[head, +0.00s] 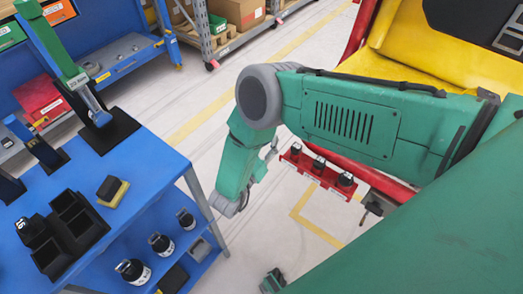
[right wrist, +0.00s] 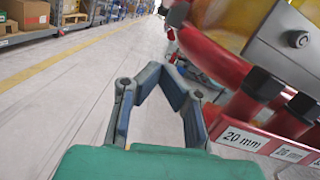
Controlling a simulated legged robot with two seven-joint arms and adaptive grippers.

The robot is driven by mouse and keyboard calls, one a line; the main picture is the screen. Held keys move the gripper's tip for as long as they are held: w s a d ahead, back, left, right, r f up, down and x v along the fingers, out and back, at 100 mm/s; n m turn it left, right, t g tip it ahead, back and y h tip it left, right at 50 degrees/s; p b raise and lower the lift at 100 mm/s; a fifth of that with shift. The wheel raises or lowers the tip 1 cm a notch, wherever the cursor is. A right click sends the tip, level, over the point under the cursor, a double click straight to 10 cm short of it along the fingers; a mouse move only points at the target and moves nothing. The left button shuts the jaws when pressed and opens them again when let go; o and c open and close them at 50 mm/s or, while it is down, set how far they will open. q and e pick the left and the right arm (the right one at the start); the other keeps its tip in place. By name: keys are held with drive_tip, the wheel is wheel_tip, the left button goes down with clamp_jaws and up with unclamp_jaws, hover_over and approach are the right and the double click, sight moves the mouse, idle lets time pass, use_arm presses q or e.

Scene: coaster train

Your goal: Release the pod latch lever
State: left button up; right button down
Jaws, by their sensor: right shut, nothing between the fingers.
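My right gripper shows beyond the green forearm in the head view (head: 272,147), small and partly hidden. In the right wrist view (right wrist: 174,68) its grey-blue fingers meet at the tips, shut and empty. The tips lie in the picture just left of the red tubes (right wrist: 222,62) of the red and yellow train car (head: 425,35); I cannot tell whether they touch anything. I cannot clearly make out the pod latch lever in either view.
A red rack (head: 302,166) holding black parts sits low beside the car; its "20 mm" label (right wrist: 240,137) is close to my right gripper's side. A blue workbench (head: 150,165) with black bins (head: 70,222) stands left. The floor aisle (right wrist: 60,100) is open.

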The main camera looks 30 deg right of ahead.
drive_tip(key=r, duration=0.1)
drive_tip(key=w+d+r, duration=0.1)
drive_tip(key=r, duration=0.1)
drive_tip(key=w+r+p, duration=0.1)
drive_tip(key=shift+d+r, duration=0.2)
drive_tip(key=shift+d, duration=0.2)
drive_tip(key=shift+d, duration=0.1)
